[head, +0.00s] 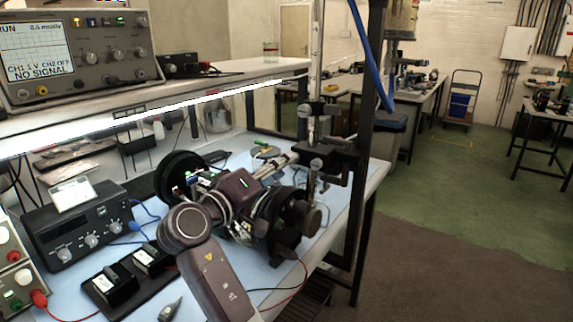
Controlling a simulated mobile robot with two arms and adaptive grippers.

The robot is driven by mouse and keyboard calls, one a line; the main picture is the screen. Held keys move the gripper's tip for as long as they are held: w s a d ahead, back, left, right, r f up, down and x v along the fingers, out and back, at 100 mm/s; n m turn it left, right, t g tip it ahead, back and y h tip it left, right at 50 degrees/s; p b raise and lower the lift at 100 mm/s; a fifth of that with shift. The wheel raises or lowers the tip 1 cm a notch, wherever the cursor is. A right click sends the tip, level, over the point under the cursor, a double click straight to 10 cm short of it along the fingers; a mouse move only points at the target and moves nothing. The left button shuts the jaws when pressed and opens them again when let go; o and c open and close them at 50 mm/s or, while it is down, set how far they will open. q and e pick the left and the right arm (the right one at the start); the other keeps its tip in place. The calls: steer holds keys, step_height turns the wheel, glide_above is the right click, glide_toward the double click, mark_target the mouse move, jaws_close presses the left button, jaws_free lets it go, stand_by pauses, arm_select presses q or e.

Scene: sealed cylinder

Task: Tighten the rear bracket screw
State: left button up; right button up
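My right gripper (284,222) is a black shape at the end of my dark wrist, over the blue bench mat. It is close to the metal bracket assembly (318,158) at the bench's right end, overlapping its lower part in the picture. Its fingers are dark and hard to separate from the parts behind, so I cannot tell whether they are open, shut or touching anything. Silvery rods (275,167) run left from the bracket, partly behind my wrist. A black round part (178,174) shows behind my arm. I cannot make out the rear bracket screw. My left gripper is out of view.
An oscilloscope (80,52) stands on the upper shelf. A black instrument (78,226) and a black tray with two small boxes (118,285) sit on the left. A dark upright post (366,150) borders the bench's right side. Red and black cables lie near the front edge.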

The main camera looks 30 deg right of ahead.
steer(key=shift+v, duration=2.25)
